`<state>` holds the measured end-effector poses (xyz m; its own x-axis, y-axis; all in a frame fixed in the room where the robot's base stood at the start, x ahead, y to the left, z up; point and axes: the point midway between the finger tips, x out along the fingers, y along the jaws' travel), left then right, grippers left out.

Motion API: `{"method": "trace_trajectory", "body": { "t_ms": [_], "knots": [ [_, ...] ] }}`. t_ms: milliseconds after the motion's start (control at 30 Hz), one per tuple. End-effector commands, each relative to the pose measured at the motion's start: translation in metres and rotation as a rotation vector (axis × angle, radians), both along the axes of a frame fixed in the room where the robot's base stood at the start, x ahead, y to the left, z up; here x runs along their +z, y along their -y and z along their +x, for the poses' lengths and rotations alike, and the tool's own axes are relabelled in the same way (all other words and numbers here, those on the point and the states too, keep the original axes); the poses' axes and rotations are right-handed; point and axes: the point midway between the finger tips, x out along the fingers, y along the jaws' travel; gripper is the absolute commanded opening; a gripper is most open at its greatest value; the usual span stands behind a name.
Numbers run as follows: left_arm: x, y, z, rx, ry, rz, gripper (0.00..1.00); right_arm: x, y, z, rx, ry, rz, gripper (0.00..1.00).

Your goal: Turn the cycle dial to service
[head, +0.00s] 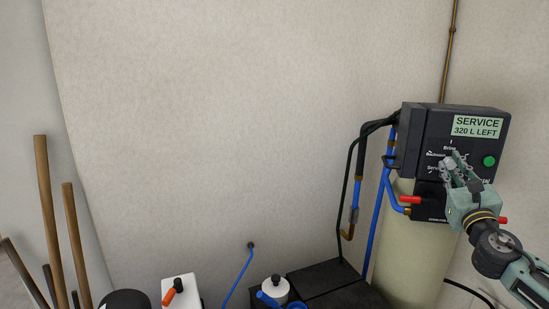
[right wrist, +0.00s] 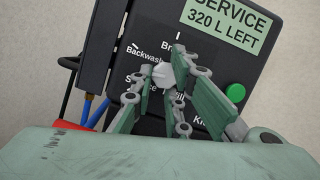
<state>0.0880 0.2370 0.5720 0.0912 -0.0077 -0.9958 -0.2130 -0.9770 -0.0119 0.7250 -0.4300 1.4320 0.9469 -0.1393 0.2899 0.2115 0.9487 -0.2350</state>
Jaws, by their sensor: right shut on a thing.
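The cycle dial, a pale grey knob, shows in the right wrist view (right wrist: 162,77) on the front of a black control head (head: 418,140). Labels around it include Backwash, Brine and Service, some partly covered by my fingers. My right gripper (head: 460,165) is at the dial, with its fingers on either side of the knob and shut on it. Its fingers and palm cover much of the lower dial face. Which label the dial points to cannot be told. The green display (head: 477,126) reads "SERVICE 320 L LEFT". My left gripper is out of view.
A green button (head: 489,161) sits right of the dial. Red-handled valves (head: 410,199) and blue pipes (head: 378,215) are below and left of the head, above a pale tank (head: 400,270). Wooden poles (head: 45,200) lean at the far left. The middle wall is clear.

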Motion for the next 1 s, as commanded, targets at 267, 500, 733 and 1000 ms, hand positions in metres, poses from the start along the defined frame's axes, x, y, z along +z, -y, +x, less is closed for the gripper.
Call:
{"method": "trace_trajectory", "body": {
  "t_ms": [267, 500, 733, 1000],
  "knots": [
    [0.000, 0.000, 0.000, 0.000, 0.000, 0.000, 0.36, -0.010, 0.003, 0.001, -0.007, -0.016, -0.001, 0.00],
    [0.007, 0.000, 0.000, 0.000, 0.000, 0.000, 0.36, -0.008, 0.004, 0.001, -0.007, -0.032, -0.068, 0.00],
    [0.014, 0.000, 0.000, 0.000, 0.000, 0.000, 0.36, -0.009, 0.005, 0.000, -0.007, -0.050, -0.149, 0.00],
    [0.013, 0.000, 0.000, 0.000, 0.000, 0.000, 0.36, -0.011, 0.006, 0.000, -0.006, -0.071, -0.243, 0.00]
  ]
}}
